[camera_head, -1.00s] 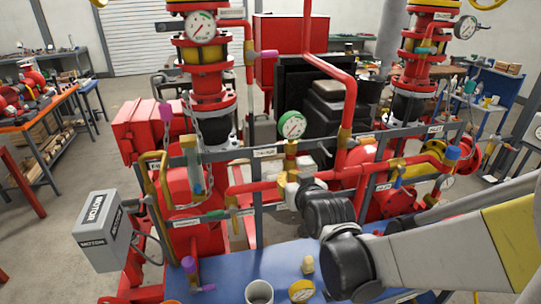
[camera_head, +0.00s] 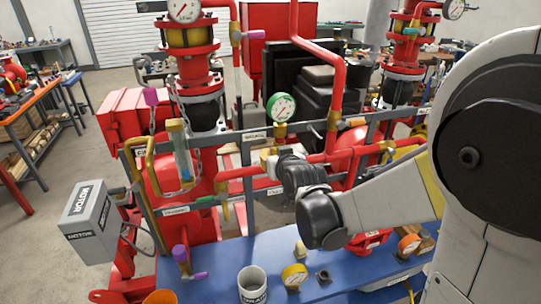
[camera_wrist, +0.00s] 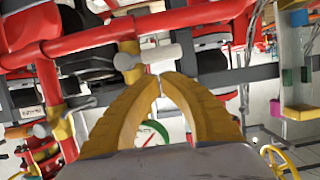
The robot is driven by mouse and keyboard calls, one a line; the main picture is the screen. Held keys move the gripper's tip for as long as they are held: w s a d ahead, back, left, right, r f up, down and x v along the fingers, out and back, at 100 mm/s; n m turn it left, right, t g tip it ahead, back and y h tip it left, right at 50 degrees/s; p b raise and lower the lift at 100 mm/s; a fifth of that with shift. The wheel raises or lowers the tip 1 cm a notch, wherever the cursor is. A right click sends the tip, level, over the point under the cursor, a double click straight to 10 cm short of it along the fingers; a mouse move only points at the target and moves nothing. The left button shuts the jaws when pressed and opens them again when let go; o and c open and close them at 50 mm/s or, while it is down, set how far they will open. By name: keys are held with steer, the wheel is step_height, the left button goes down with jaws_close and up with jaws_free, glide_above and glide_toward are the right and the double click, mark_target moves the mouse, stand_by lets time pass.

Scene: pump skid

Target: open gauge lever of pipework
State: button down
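The gauge (camera_head: 281,107) has a white dial with a green arc and stands on a brass fitting (camera_head: 280,131) above the red pipework. The dial also shows upside down between my fingers in the wrist view (camera_wrist: 150,133). A pale grey-white lever handle (camera_wrist: 150,55) lies across the brass valve in the wrist view, just beyond my fingertips. My gripper (camera_wrist: 161,74) has two yellow fingers whose tips meet or nearly meet below the handle. I cannot tell whether they touch it. In the head view my wrist hides most of the gripper and lever.
Red pipes (camera_head: 240,171) and a grey rail frame (camera_head: 232,196) surround the valve closely. A grey motor box (camera_head: 90,212) stands at left.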

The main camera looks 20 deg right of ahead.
steer(key=shift+b+x, duration=0.3)
steer(key=shift+x, duration=0.95)
steer(key=shift+a+f+b, duration=0.45)
steer(key=shift+f+b, duration=0.1)
steer(key=shift+f, duration=0.3)
steer(key=shift+a+f+b, duration=0.1)
steer(key=shift+f+b, duration=0.65)
steer(key=shift+f, duration=0.4)
steer(key=shift+d+f+b, duration=1.15)
steer(key=shift+f+b, duration=1.05)
steer(key=a+p+v, duration=0.1)
steer(key=p+v, duration=0.1)
steer(key=v, duration=0.7)
steer(key=shift+p, duration=0.35)
steer(key=shift+s+a+r, duration=0.1)
